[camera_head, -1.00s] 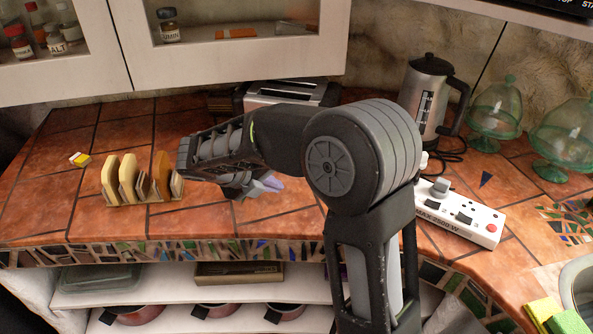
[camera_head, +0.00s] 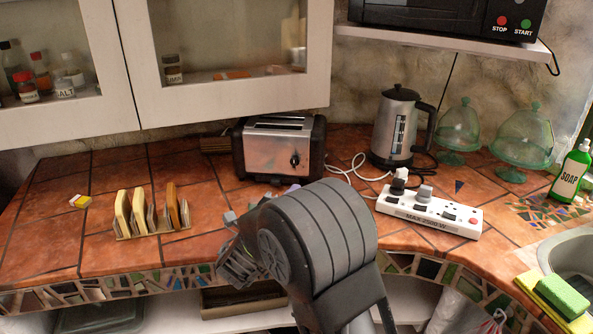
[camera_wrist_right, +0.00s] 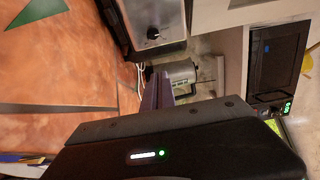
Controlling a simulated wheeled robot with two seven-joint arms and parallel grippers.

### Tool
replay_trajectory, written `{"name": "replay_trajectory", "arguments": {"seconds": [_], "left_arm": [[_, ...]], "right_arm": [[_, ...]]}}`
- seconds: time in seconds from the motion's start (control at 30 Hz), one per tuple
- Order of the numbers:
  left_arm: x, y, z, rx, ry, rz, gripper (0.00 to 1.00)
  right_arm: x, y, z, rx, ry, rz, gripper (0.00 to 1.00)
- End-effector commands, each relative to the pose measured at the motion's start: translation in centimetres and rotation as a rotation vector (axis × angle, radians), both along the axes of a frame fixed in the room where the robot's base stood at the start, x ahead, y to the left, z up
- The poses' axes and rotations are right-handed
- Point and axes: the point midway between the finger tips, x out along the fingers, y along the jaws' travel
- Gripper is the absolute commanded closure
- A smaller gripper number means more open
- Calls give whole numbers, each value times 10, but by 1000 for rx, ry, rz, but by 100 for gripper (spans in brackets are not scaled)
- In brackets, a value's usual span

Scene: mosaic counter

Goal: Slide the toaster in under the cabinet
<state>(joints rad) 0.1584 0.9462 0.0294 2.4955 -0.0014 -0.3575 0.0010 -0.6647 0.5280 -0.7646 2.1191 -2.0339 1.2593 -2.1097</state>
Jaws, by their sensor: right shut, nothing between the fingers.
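The toaster (camera_head: 279,152), silver with black ends and a knob on its front, stands upright on the tiled counter. Its top and front show just below the lower edge of the wall cabinet (camera_head: 235,100); how far its back reaches under cannot be told. In the right wrist view the toaster (camera_wrist_right: 157,22) shows at the top, its knob facing out. My right gripper (camera_wrist_right: 158,88) has its purple fingers together and empty, apart from the toaster's front. In the head view my right arm hides most of these fingers. My left gripper is not in view.
A kettle (camera_head: 397,128) stands right of the toaster, with a white cable and a power strip (camera_head: 430,210) in front. A toast rack (camera_head: 150,212) stands to the left. Glass domes (camera_head: 524,138) are farther right. The tiles between rack and toaster are clear.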

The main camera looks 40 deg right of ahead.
Motion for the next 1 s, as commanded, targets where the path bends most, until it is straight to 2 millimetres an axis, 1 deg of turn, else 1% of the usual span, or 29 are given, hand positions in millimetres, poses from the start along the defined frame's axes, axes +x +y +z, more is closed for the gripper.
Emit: {"name": "replay_trajectory", "arguments": {"seconds": [0.17, 0.27, 0.6, 0.63, 0.7, 0.8, 0.9, 1.0], "left_arm": [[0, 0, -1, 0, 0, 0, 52], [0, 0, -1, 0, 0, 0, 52], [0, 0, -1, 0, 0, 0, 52], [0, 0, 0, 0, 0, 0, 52], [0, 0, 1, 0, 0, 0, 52], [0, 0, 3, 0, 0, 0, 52], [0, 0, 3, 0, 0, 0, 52], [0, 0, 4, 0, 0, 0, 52]], "right_arm": [[7, -14, 0, -1, -1, -4, 100], [14, -27, 0, -2, -1, -5, 100], [48, -86, 0, -1, 0, -4, 100], [52, -87, 0, -1, -1, -2, 100], [65, -81, 1, -2, 0, 0, 100], [77, -78, 1, -1, 0, -1, 100], [84, -75, 0, -1, 1, -1, 100], [87, -74, 0, 0, 0, -1, 100]]}}
